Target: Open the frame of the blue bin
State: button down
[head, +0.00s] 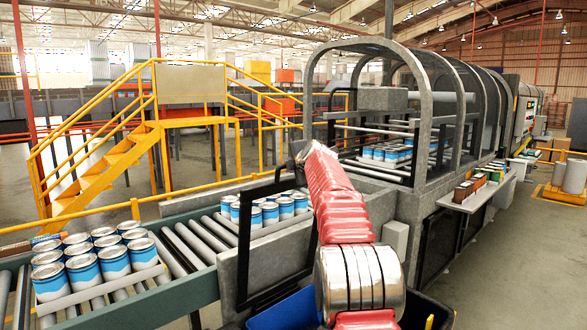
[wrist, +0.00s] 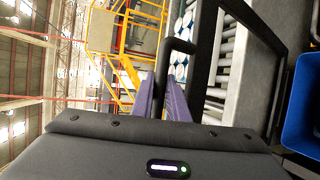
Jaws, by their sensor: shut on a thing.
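A black rectangular frame (head: 243,235) stands upright beside the conveyor, above the blue bin (head: 285,311). The frame also shows in the wrist view (wrist: 205,48), with a black handle (wrist: 180,45) on its side. My gripper (wrist: 165,88) has its two purple fingers shut on this handle. In the head view my gripper (head: 298,152) is at the frame's upper edge, its fingers mostly hidden by my red arm. The blue bin is at the right in the wrist view (wrist: 301,110), and my arm covers part of it in the head view.
Trays of blue-and-white cans (head: 83,265) sit on the roller conveyor (head: 185,243). A grey arched tunnel (head: 420,70) is behind my arm, with a side shelf (head: 462,203) at right. Yellow stairs (head: 90,165) stand beyond the conveyor.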

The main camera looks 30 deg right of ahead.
jog(key=shift+a, duration=0.3)
jog(key=c, duration=2.1)
grip_release()
jog(key=o, duration=0.4)
jog(key=shift+s+d, duration=0.1)
jog(key=shift+d, duration=0.15)
jog(key=shift+s+r, duration=0.1)
jog(key=shift+s, duration=0.05)
